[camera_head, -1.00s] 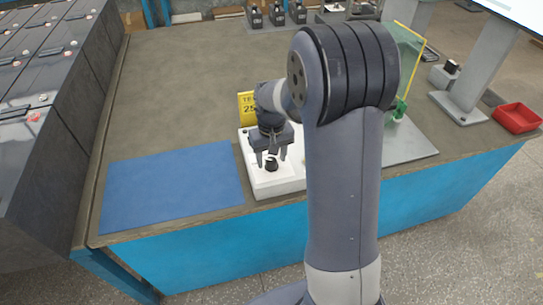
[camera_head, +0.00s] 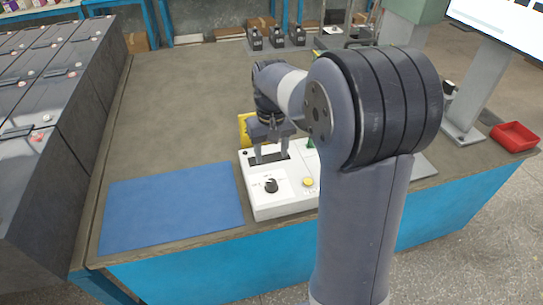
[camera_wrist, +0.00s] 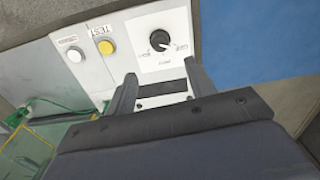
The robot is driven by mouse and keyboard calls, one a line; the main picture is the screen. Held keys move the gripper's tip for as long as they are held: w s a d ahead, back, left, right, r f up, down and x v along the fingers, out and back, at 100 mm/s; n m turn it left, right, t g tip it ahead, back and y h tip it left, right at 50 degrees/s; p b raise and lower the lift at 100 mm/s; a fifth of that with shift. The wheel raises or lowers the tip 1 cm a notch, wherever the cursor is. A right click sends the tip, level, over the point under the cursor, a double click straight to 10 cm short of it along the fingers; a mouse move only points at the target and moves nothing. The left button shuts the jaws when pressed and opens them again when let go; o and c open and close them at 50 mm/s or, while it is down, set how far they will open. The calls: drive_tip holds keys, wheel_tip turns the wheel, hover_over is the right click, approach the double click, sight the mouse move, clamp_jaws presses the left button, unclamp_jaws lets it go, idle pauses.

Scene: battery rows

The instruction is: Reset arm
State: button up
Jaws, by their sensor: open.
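My gripper (camera_head: 270,157) is over the back part of the white tester box (camera_head: 285,207), with its fingers apart and nothing between them. The box has a black knob (camera_head: 271,185) and a yellow button (camera_head: 308,182) on its top. In the wrist view my gripper's fingers (camera_wrist: 160,95) are spread, and beyond them are the knob (camera_wrist: 160,40) and the yellow button (camera_wrist: 106,47) beside a TEST label. Whether the fingertips touch the box cannot be told. My arm hides part of the table to the right of the box.
A blue mat (camera_head: 172,208) lies left of the box. A yellow sign (camera_head: 243,128) stands behind the box, partly hidden. Black batteries (camera_head: 276,37) stand at the back, and a red tray (camera_head: 514,137) is at the right. Large battery cases (camera_head: 60,80) line the left. The tabletop behind the mat is clear.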

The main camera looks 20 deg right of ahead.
sight(272, 182)
wheel_tip(272, 182, down, 11)
drive_tip(key=shift+b, duration=0.45)
idle(0.3)
drive_tip(key=shift+r, duration=0.1)
